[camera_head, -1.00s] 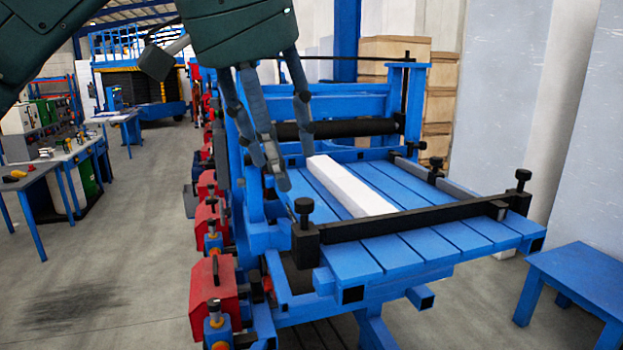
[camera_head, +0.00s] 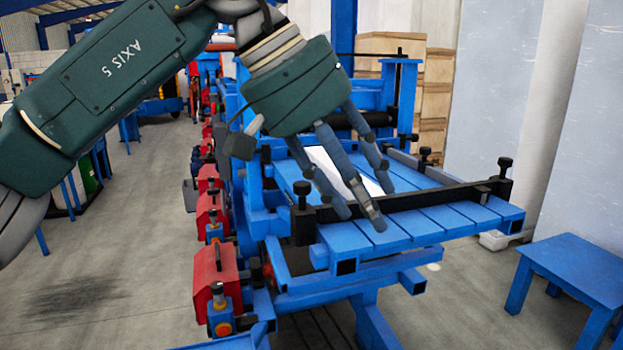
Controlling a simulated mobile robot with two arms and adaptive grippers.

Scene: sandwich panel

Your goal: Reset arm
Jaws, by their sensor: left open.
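My left arm comes in from the upper left, and its dark green gripper (camera_head: 362,190) hangs in front of the blue machine (camera_head: 385,238). Its grey fingers are spread and point down and to the right, over the machine's slatted table. Nothing shows between the fingers. A white panel (camera_head: 323,160) lies on the blue slats, partly hidden behind the fingers. I cannot tell from this view whether the fingertips touch anything. My right gripper is not in view.
A black crossbar (camera_head: 420,201) with upright knobs spans the table's front. Red boxes (camera_head: 213,272) line the machine's left side. A blue stool (camera_head: 575,265) stands at lower right. Wooden crates (camera_head: 435,100) are stacked behind.

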